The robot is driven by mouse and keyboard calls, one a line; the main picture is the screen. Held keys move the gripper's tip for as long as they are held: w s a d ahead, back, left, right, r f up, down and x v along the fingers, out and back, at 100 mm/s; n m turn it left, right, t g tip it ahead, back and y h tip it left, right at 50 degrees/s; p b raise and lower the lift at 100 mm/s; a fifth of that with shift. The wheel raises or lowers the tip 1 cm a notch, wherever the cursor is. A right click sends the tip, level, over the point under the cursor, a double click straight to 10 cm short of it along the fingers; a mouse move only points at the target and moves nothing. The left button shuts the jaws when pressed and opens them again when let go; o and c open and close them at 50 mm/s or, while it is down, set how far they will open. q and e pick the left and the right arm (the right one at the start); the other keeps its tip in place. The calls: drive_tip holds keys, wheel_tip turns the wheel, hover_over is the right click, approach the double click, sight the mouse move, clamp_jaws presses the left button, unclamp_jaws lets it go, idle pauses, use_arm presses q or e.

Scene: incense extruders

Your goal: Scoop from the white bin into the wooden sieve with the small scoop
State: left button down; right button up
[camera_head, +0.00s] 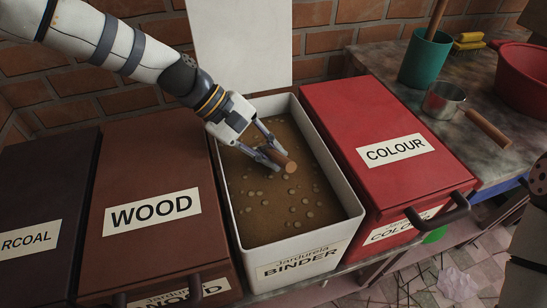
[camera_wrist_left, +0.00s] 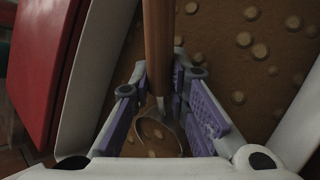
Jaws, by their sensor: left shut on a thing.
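The white bin (camera_head: 347,200), labelled BINDER, is open and holds brown powder with several pale round lumps. My left gripper (camera_head: 272,157) reaches down into it from above and is shut on the small scoop. The scoop's wooden handle (camera_head: 283,163) shows at the fingertips. In the left wrist view the handle (camera_wrist_left: 158,45) runs up away from the gripper, and the rounded metal part (camera_wrist_left: 157,135) lies between the fingers, close to the palm. Whether the scoop touches the powder is unclear. I do not see the wooden sieve.
A closed red COLOUR bin (camera_head: 375,110) stands right of the white bin and a brown WOOD bin (camera_head: 150,170) left of it. A metal pan with a wooden handle (camera_head: 446,101), a green cup (camera_head: 425,60) and a red basin (camera_head: 524,80) stand on the right-hand counter.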

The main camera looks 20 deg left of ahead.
sight(272, 149)
use_arm(q)
wheel_tip(272, 149, up, 3)
drive_tip(key=shift+m+t+y+p, duration=0.4)
drive_tip(key=shift+t+y+p, duration=0.3)
drive_tip(key=shift+p, duration=0.2)
drive_tip(key=shift+d+r, duration=0.15)
drive_tip(key=s+r, duration=0.1)
drive_tip(key=r, duration=0.1)
drive_tip(key=s+d+r+t+y, duration=0.1)
drive_tip(key=d+r+y, duration=0.1)
drive_tip(key=r, duration=0.1)
drive_tip(key=shift+s+d+r+m+t, duration=0.1)
drive_tip(key=shift+s+r+m+t, duration=0.2)
drive_tip(key=shift+s+m+t, duration=0.1)
drive_tip(key=s+d+r, duration=0.4)
drive_tip(key=s+d, duration=0.2)
drive_tip(key=shift+s+r, duration=0.15)
drive_tip(key=shift+s, duration=0.15)
use_arm(e)
drive_tip(key=shift+t, duration=0.7)
drive_tip(key=w+r, duration=0.3)
drive_tip(key=shift+w+r, duration=0.1)
drive_tip(key=shift+w, duration=0.1)
